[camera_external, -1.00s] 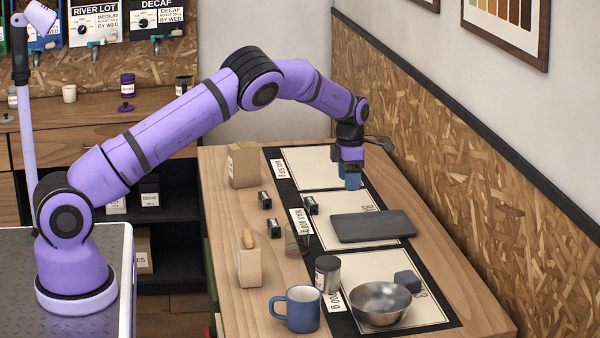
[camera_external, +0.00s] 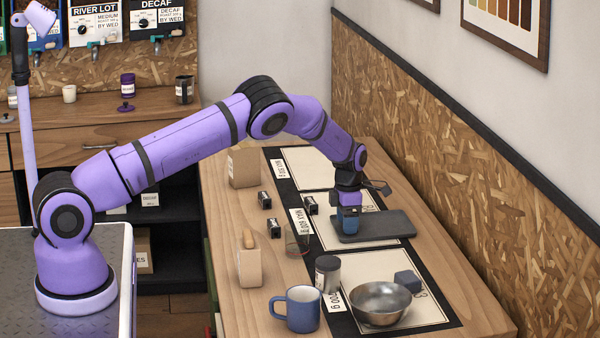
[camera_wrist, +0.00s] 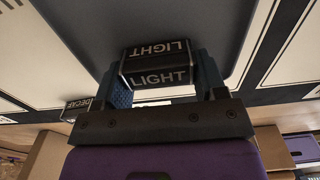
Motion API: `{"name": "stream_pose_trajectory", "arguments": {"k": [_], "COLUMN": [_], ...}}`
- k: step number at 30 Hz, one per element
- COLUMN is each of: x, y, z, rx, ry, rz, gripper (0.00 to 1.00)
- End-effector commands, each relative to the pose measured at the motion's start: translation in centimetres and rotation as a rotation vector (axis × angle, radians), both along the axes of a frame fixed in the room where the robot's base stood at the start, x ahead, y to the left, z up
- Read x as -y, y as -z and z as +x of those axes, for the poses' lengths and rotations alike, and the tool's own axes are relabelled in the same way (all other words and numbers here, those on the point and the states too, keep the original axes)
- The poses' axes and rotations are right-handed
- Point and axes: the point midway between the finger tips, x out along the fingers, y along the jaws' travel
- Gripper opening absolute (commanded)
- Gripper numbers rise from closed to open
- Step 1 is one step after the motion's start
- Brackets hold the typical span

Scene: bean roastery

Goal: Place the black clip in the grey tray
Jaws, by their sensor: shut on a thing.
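The black clip (camera_wrist: 158,66), printed LIGHT in white, is held between the blue fingers of my gripper (camera_wrist: 161,80) in the wrist view. In the external view my gripper (camera_external: 348,224) points down at the left part of the grey tray (camera_external: 386,226), and the clip is mostly hidden by the fingers. The grey tray (camera_wrist: 230,25) shows as a broad dark surface behind the clip in the wrist view. I cannot tell whether the clip touches the tray.
Three similar black clips (camera_external: 264,200) (camera_external: 274,228) (camera_external: 310,205) lie left of the tray. A steel bowl (camera_external: 380,303), dark canister (camera_external: 327,272), blue mug (camera_external: 302,308) and small blue-grey block (camera_external: 408,280) stand nearer. A cardboard box (camera_external: 244,167) is behind.

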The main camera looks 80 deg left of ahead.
Motion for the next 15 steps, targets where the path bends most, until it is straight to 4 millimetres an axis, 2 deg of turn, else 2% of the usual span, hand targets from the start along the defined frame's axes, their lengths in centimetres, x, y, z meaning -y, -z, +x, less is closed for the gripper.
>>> {"name": "stream_pose_trajectory", "arguments": {"k": [11, 12, 15], "x": [0.0, -0.01, 0.0], "y": [0.47, 0.51, 0.47], "z": [0.04, 0.05, 0.05], "rx": [0.001, 0.001, 0.001], "ry": [0.0, 0.0, 0.0], "rz": [0.0, 0.0, 0.0], "gripper": [0.43, 0.67, 0.9]}}
